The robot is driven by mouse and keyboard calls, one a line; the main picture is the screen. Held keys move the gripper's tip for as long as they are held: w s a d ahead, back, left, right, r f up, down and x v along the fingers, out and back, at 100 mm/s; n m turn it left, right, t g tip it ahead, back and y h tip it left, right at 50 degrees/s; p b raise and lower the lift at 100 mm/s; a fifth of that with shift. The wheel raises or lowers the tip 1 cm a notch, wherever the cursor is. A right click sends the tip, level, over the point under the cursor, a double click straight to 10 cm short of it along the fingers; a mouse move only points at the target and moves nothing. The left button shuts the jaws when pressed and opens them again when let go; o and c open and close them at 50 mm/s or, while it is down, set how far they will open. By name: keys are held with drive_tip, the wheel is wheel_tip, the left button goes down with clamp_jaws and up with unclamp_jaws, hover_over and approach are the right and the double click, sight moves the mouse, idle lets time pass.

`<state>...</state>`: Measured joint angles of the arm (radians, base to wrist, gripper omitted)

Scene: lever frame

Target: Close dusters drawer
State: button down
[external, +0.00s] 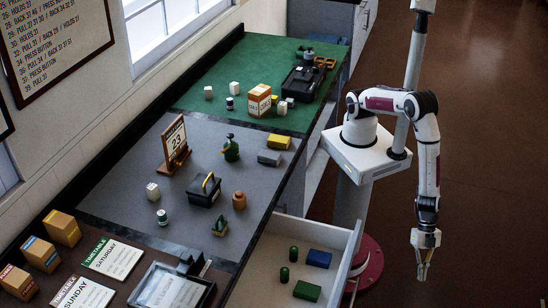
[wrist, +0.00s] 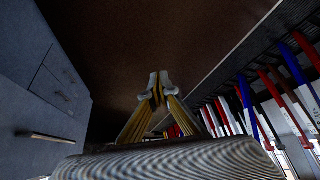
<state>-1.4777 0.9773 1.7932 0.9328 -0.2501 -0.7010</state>
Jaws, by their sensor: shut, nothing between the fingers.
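A pale drawer (external: 346,262) stands pulled out from the bench at the bottom of the external view. It holds a blue block (external: 318,259), a green block (external: 307,291) and small dark green cylinders (external: 293,253). No label on it can be read. My gripper (external: 423,272) points down to the right of the drawer's front panel, apart from it. In the wrist view my gripper (wrist: 157,88) is shut, with its yellow-striped fingers together and nothing between them.
The bench top (external: 120,190) carries a calendar (external: 175,145), a dark caddy (external: 204,190) and blocks. In the wrist view a grey drawer cabinet (wrist: 50,80) is left and a rack of coloured levers (wrist: 270,110) right. Brown floor (external: 480,170) is open beyond my arm.

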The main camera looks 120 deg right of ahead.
wheel_tip(320, 180, down, 8)
drive_tip(key=w+d+n+t, duration=0.1)
drive_tip(key=w+n+t, duration=0.15)
drive_tip(key=t, duration=0.45)
drive_tip(key=w+d+r+n+t+h, duration=0.1)
drive_tip(key=w+d+r+t+h, duration=0.1)
drive_tip(key=r, duration=0.4)
drive_tip(key=w+d+r+t+h, duration=0.2)
drive_tip(key=d+r+t+h, duration=0.1)
drive_tip(key=d+r+t, duration=0.3)
drive_tip(key=shift+w+d+r+n+h, duration=0.25)
drive_tip(key=shift+w+n+h, duration=0.1)
drive_tip(key=shift+w+h, duration=0.05)
drive_tip(key=w+d, duration=0.2)
drive_tip(key=w, duration=1)
drive_tip(key=shift+w+d, duration=0.4)
